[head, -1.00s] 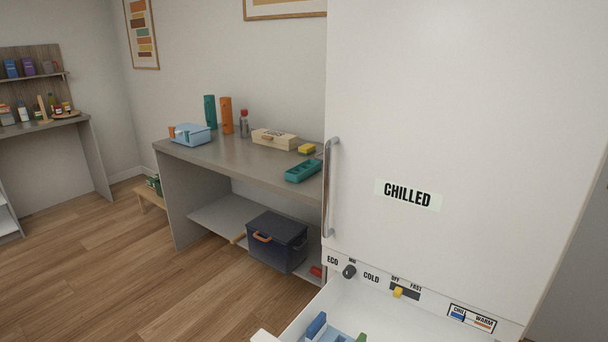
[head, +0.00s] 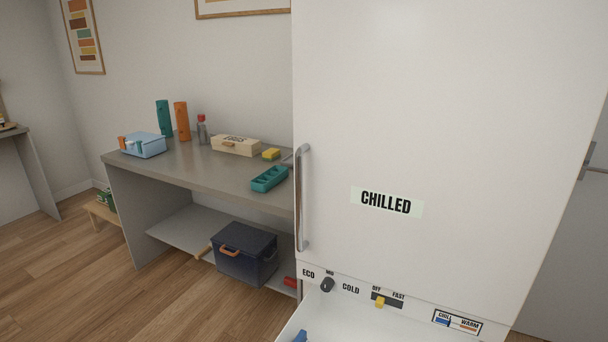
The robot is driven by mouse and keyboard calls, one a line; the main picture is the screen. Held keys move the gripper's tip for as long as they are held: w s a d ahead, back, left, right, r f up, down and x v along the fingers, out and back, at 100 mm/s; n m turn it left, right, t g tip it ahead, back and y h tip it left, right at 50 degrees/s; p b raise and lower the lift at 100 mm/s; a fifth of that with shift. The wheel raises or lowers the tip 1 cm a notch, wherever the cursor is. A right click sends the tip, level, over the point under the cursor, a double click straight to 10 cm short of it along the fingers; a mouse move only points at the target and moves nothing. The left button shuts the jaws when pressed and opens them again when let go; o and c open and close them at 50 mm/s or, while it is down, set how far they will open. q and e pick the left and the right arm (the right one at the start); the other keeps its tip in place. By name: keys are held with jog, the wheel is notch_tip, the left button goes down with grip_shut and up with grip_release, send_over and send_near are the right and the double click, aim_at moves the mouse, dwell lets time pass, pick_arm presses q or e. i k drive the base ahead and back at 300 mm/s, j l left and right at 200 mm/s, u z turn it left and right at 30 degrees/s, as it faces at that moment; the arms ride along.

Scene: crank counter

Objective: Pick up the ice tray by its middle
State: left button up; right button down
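A teal tray with compartments, which looks like the ice tray (head: 269,179), lies on the grey counter (head: 190,172) near its right front edge, close to the fridge. Nothing touches it from above. Neither of my grippers shows in the head view.
The white fridge (head: 440,120) marked CHILLED, with a vertical handle (head: 303,198), stands right of the counter. An open drawer (head: 345,322) juts out below its door. A yellow sponge-like block (head: 271,154), an egg box (head: 236,146) and a blue bin (head: 143,145) share the counter. A dark cooler (head: 246,252) sits below.

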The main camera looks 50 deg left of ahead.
aim_at(263, 182)
jog(key=i+j+z, duration=0.1)
jog(key=j+z, duration=0.15)
jog(key=j, duration=1.2)
jog(key=k+j+z, duration=0.1)
jog(key=j+z, duration=0.15)
jog(key=j, duration=1.25)
